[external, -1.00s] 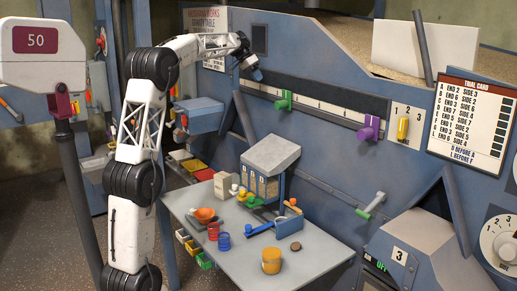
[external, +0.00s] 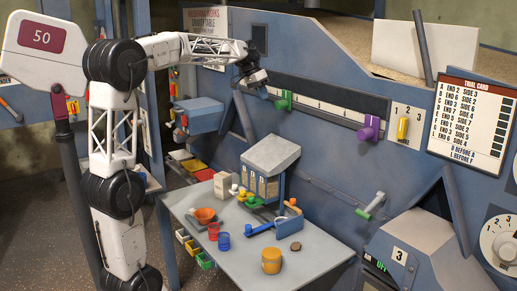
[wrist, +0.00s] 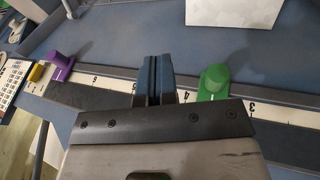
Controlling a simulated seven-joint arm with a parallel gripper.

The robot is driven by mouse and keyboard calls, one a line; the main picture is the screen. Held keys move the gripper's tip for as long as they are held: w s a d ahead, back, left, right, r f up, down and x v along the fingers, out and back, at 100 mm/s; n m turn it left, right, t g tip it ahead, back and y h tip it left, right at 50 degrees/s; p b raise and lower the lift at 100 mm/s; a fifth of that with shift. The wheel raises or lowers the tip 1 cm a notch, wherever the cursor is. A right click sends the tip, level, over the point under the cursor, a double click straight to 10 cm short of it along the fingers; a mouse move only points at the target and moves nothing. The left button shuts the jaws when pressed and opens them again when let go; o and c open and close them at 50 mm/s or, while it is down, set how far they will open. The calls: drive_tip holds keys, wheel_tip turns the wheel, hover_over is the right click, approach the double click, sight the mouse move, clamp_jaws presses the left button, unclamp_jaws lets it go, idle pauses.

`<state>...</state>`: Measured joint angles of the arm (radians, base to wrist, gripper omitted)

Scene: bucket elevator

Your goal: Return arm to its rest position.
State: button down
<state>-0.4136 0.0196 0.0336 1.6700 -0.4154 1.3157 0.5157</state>
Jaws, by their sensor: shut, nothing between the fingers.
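My gripper (external: 262,92) is at the upper middle of the external view, in front of the blue machine panel near the left end of the long slotted scale. In the wrist view its two dark fingers (wrist: 153,78) are together with nothing between them. The green slider knob (external: 284,101) is just right of the gripper in the external view; in the wrist view the green knob (wrist: 213,82) is right of the fingers and apart from them. The purple knob (external: 369,128) is further along the scale; it also shows at left in the wrist view (wrist: 61,66).
A grey table (external: 310,259) below holds a hopper unit (external: 270,155), an orange pot (external: 271,261) and coloured cups. A yellow knob (external: 402,128) and a trial card (external: 468,116) are right on the panel. A grey lever with a green end (external: 364,214) sticks out below the scale.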

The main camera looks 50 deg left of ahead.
drive_tip(key=s+d+f, duration=0.4)
drive_tip(key=s+d, duration=0.5)
drive_tip(key=s+d+f+y, duration=0.1)
drive_tip(key=s+d+f, duration=0.3)
drive_tip(key=s+f, duration=0.3)
drive_tip(key=s+d+f+y, duration=0.1)
drive_tip(key=s+d+f, duration=0.4)
drive_tip(key=s, duration=0.8)
drive_tip(key=s+d+f+y, duration=0.1)
drive_tip(key=s+d+f, duration=0.4)
drive_tip(key=s+f, duration=0.4)
drive_tip(key=shift+s, duration=0.5)
drive_tip(key=shift+r, duration=0.25)
